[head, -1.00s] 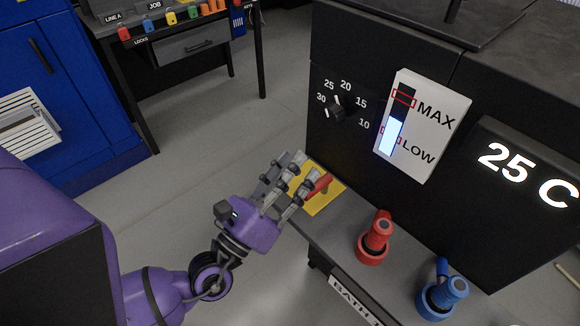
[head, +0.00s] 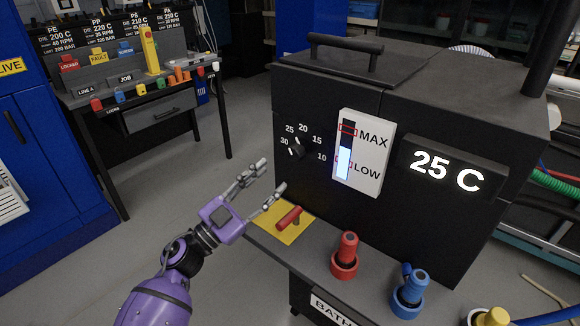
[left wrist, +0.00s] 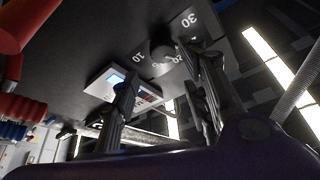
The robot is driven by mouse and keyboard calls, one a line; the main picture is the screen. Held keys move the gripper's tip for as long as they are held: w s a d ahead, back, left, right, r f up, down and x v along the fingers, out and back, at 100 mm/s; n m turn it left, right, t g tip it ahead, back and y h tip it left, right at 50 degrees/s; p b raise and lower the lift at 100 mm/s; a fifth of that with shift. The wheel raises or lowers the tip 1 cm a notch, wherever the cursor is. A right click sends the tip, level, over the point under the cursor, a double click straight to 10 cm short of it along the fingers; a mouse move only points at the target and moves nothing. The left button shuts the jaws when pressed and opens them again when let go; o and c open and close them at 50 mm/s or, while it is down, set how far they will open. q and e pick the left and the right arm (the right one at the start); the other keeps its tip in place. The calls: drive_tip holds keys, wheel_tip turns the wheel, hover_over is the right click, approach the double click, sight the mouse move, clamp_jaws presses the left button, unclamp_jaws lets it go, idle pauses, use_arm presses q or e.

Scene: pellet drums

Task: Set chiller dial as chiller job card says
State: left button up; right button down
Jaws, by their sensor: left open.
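The chiller dial (head: 296,149) is a small black knob with a light mark on the dark front panel. The numbers 30, 25, 20, 15 and 10 run round it; I cannot tell surely which one the mark faces. The chiller display (head: 446,171) reads 25 C. My left gripper (head: 270,176) is open and empty, fingers spread, a little left of and below the dial, apart from it. In the left wrist view, the dial (left wrist: 162,52) shows beyond and between the open fingers (left wrist: 160,72). I cannot make out a chiller job card. My right gripper is out of view.
A level gauge (head: 360,152) marked MAX and LOW is right of the dial. On the ledge below are a red lever on a yellow plate (head: 291,234), a red valve (head: 345,256) and a blue valve (head: 410,291). A bench with a JOB sign (head: 125,79) stands back left.

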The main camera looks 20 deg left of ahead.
sight(294, 159)
use_arm(q)
drive_tip(key=x, duration=0.3)
drive_tip(key=shift+w, duration=0.35)
drive_tip(key=p+x, duration=0.1)
drive_tip(key=x, duration=0.2)
drive_tip(key=shift+w+d+r, duration=0.1)
drive_tip(key=shift+w+d, duration=0.05)
drive_tip(key=shift+w+d+r, duration=0.1)
drive_tip(key=shift+w+d, duration=0.2)
drive_tip(key=shift+w, duration=0.15)
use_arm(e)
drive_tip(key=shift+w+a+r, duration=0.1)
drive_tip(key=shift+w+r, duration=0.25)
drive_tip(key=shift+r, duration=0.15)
use_arm(q)
drive_tip(key=c, duration=1)
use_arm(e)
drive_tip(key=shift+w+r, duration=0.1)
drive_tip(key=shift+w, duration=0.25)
